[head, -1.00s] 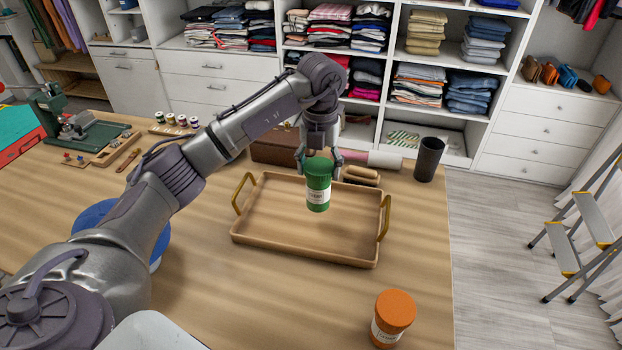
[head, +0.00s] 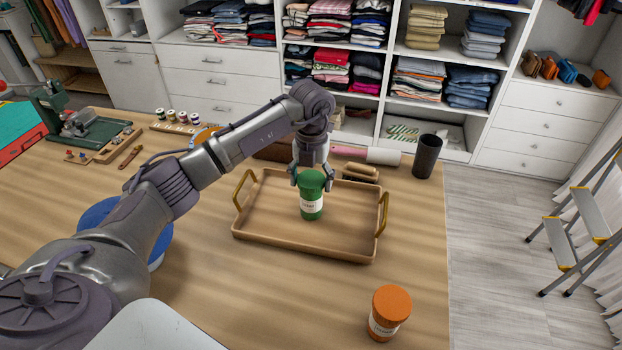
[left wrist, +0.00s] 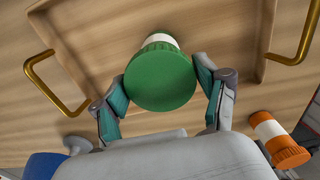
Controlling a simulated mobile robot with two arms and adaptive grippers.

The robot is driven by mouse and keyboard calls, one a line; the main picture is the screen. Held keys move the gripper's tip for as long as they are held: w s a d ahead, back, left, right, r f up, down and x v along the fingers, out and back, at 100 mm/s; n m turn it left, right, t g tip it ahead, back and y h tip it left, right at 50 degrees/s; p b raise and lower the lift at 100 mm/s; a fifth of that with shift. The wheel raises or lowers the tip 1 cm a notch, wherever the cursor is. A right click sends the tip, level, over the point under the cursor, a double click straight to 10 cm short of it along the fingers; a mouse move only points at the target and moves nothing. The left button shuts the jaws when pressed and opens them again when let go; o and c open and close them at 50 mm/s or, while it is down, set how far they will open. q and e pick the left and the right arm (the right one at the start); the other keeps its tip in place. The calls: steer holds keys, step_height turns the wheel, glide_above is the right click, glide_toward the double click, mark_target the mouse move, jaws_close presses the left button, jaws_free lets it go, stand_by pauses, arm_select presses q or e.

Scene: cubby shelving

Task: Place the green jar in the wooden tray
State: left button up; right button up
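The green jar (head: 311,200) has a green lid and a white label. It is upright over the floor of the wooden tray (head: 262,228); I cannot tell whether its base touches the tray. My left gripper (head: 312,183) comes down from above with its fingers on both sides of the lid. In the left wrist view the round green lid (left wrist: 160,80) sits between the two fingertips, which appear to touch it. The tray has brass handles. My right gripper is not in view.
An orange-lidded jar (head: 388,312) stands at the table's front right. A black cup (head: 427,157), a brush (head: 360,173) and a pink-and-white roll (head: 375,156) are behind the tray. A blue round object (head: 95,214) is left, partly behind my arm.

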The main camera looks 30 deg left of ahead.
arm_select(q)
steer(key=shift+o, duration=0.9)
steer(key=shift+r, duration=0.15)
step_height(320, 180, up, 12)
steer(key=b, duration=0.2)
